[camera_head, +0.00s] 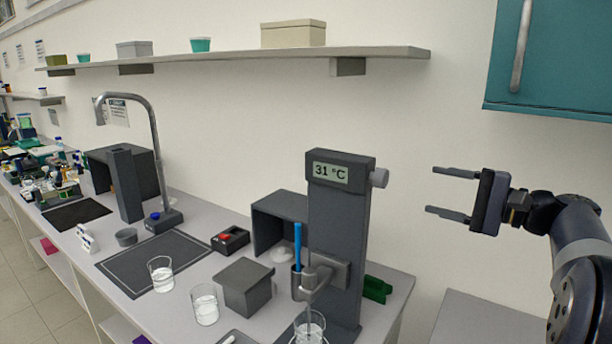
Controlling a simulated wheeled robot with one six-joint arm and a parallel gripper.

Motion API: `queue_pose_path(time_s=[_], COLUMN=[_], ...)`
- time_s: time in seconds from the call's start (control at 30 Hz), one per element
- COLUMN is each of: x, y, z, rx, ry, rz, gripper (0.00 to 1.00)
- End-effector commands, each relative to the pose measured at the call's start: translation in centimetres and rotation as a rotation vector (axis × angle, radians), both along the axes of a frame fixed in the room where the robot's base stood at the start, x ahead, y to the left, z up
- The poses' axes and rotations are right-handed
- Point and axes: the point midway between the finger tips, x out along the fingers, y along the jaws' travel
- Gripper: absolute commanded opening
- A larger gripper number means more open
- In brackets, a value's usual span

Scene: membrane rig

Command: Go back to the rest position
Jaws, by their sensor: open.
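My gripper (450,194) is at the right of the view, raised above the bench level in front of the bare wall. Its two fingers point left and stand apart, with nothing between them. The arm bends down out of view at the lower right. To the left of the gripper, clear of it, stands a dark grey rig column (334,225) with a display reading 31 °C and a knob on its side.
Two more beakers (205,304) (161,274) stand on the bench (225,262). A teal cabinet (555,55) hangs above the gripper. A wall shelf (240,58) carries boxes.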

Motion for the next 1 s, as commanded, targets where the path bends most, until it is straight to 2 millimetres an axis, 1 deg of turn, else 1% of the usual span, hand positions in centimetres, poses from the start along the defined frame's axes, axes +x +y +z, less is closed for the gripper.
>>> queue_pose_path(time_s=[0.03,0.1,0.57,0.6,0.63,1.0], x=[-0.2,0.8,6.0,5.8,5.8,5.8], y=[-0.2,1.5,9.2,8.8,8.7,8.7], z=[0.0,0.3,0.3,-0.3,-0.4,-0.3], rx=[0.0,0.001,-0.002,-0.03,-0.048,-0.257], ry=[0.0,0.001,-0.002,-0.046,-0.072,-0.384], rz=[0.001,0.007,0.005,0.001,0.0,0.001], gripper=[0.59,0.59,0.59,0.59,0.59,0.59])
